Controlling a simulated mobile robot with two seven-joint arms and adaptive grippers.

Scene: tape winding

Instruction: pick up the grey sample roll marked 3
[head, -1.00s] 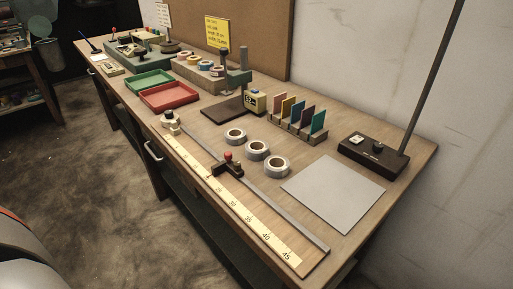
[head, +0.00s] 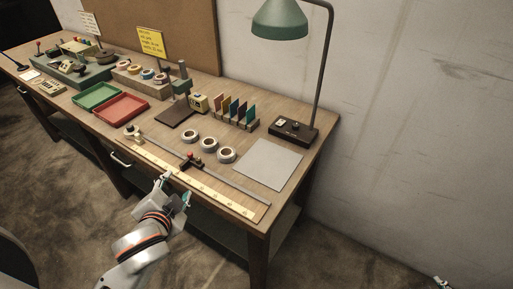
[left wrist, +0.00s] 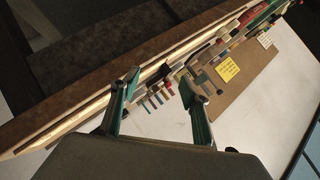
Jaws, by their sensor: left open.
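Three grey-white rolls lie in a diagonal row on the wooden bench in the head view: a far one (head: 190,136), a middle one (head: 209,144) and a near one (head: 226,155). Their marks are too small to read, so I cannot tell which is 3. My left gripper (head: 175,189) is open and empty, at the bench's front edge, short of the rolls. Its spread fingers also show in the left wrist view (left wrist: 159,82), where I cannot make out the rolls. A small white and green part at the lower right, seemingly my right gripper (head: 441,282), is mostly cut off.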

